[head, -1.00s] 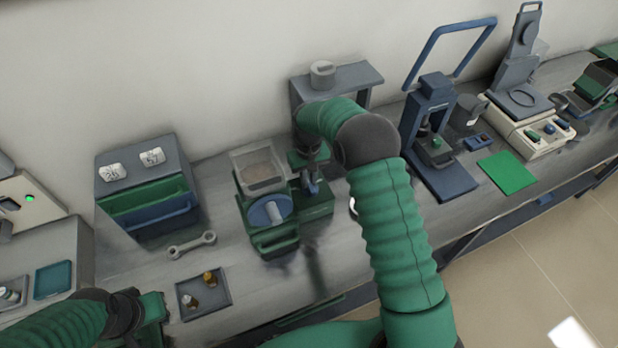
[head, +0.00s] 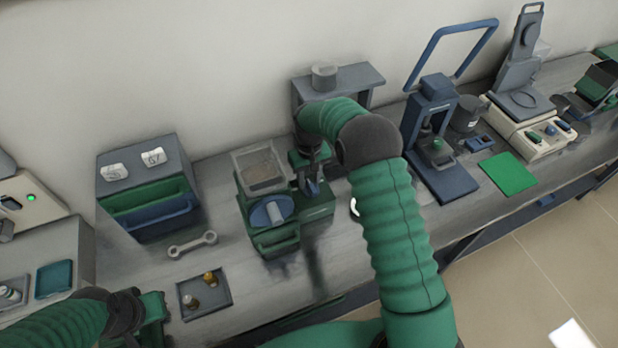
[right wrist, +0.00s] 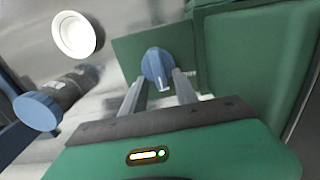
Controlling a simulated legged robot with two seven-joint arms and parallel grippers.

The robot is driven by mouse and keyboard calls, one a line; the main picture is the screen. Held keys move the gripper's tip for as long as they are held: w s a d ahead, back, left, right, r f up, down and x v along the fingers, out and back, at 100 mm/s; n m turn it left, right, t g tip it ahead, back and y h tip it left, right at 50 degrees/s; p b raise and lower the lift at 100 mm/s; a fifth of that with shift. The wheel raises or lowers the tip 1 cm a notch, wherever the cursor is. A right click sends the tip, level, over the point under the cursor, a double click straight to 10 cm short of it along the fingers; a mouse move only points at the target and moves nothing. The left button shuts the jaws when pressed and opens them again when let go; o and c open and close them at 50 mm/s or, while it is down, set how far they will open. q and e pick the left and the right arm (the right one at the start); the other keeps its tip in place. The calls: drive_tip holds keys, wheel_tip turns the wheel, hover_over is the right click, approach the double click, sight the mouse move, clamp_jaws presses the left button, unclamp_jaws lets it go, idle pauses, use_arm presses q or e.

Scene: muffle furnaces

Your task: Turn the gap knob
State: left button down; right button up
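The gap knob, a blue knob with a raised bar (right wrist: 158,66), sits on a green machine (right wrist: 222,50) in the right wrist view. My right gripper (right wrist: 160,76) points at it, one grey finger on each side. The fingers are apart, with the narrow bar between them; whether they touch the knob's rim I cannot tell. In the head view the green machine (head: 272,240) has a clear hopper and a large blue disc (head: 266,211); my right arm reaches down at its right side, partly hiding the gripper. My left gripper (head: 150,318) is at the lower left, its fingers unclear.
A white round dish (right wrist: 77,35) and a blue-capped dark cylinder (right wrist: 38,110) are near my right gripper. A wrench (head: 192,244) and a tray with two small bottles (head: 206,309) lie left on the bench. A blue press (head: 447,186) stands right.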

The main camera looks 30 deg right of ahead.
sight(309, 181)
wheel_tip(309, 181, up, 17)
drive_tip(key=b, duration=0.1)
drive_tip(key=shift+f, duration=0.15)
idle(0.4)
